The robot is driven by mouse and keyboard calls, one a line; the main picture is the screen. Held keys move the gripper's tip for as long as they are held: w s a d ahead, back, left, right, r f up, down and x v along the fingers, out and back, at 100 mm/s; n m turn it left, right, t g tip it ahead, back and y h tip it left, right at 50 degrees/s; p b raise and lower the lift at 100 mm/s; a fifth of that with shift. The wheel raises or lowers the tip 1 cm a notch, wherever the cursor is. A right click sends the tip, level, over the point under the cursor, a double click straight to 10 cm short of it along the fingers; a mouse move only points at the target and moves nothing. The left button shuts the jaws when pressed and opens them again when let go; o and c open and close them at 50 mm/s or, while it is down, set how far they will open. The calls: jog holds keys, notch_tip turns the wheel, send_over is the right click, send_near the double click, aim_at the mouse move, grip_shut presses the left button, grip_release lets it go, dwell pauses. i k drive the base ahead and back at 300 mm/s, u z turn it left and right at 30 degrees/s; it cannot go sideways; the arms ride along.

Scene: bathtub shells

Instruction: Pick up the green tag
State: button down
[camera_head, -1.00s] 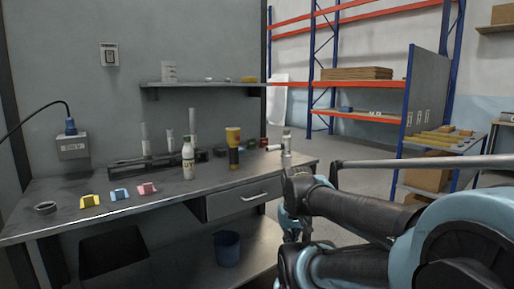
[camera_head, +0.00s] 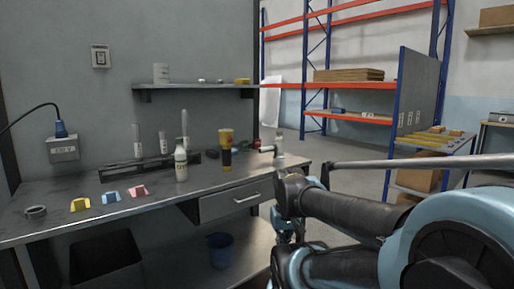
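I make out no clearly green tag. Three small wedge-shaped pieces lie in a row on the left of the workbench: a yellow one (camera_head: 80,204), a blue one (camera_head: 111,197) and a pink one (camera_head: 139,191). A small dark greenish item (camera_head: 240,149) lies towards the back right of the bench, too small to identify. My arm is folded at the right of the view, in front of the bench's right end. My gripper cannot be made out, and nothing is seen held.
The grey workbench (camera_head: 130,212) carries a white bottle (camera_head: 181,165), a yellow-and-black torch-like item (camera_head: 226,152), a dark rack with upright tubes (camera_head: 138,170) and a dark ring (camera_head: 36,212). A blue bin (camera_head: 220,252) stands below. Blue-and-orange shelving (camera_head: 350,115) stands behind.

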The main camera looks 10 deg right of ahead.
aim_at(244, 146)
jog(key=u, duration=0.05)
jog(key=k, duration=0.45)
jog(key=z, duration=0.6)
jog(key=i, duration=1.45)
jog(key=u, duration=0.4)
